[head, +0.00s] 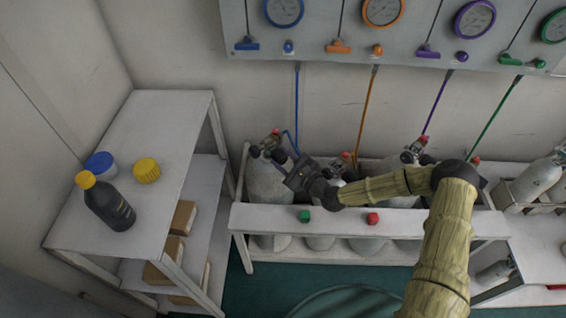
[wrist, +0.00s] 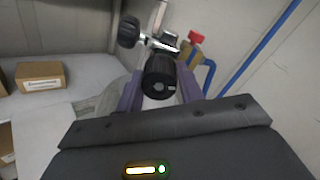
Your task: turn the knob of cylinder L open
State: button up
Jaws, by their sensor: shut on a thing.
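The leftmost cylinder (head: 264,184) is pale grey and stands in the white rack, with a blue hose at its valve. No letter L is legible on it. Its black ribbed knob (wrist: 160,75) faces the wrist camera. My gripper (wrist: 160,88) has its purple fingers shut on this knob, one on each side. In the head view my gripper (head: 288,170) reaches the right side of the cylinder's valve and hides part of it. A second black knob (wrist: 129,31) sits to the upper left of the held one. A red cap (wrist: 196,38) shows behind the valve.
Other cylinders stand to the right, partly hidden by my arm. A white shelf (head: 110,235) with a dark bottle (head: 110,205) stands left. The gauge panel (head: 330,40) hangs above.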

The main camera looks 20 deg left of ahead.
jog(key=n+b, duration=0.1)
jog(key=n, duration=0.2)
jog(key=shift+f+n+b, duration=0.15)
jog(key=shift+n+b, duration=0.2)
jog(key=shift+n, duration=0.05)
jog(key=n+b, duration=0.1)
jog(key=n, duration=0.2)
jog(key=shift+s, duration=0.1)
jog(key=n+b, duration=0.1)
jog(key=n, duration=0.3)
jog(key=shift+a+h+b, duration=0.1)
jog(key=shift+h+b, duration=0.2)
jog(key=n+b, duration=0.1)
jog(key=n, duration=0.3)
jog(key=shift+t+b, duration=0.3)
jog(key=shift+t, duration=0.1)
jog(key=n+b, duration=0.3)
jog(key=n, duration=0.3)
jog(key=shift+f, duration=0.2)
jog(key=n+b, duration=0.4)
jog(key=n, duration=0.1)
jog(key=shift+n+t, duration=0.3)
jog(key=o, duration=1)
jog(key=shift+r, duration=0.15)
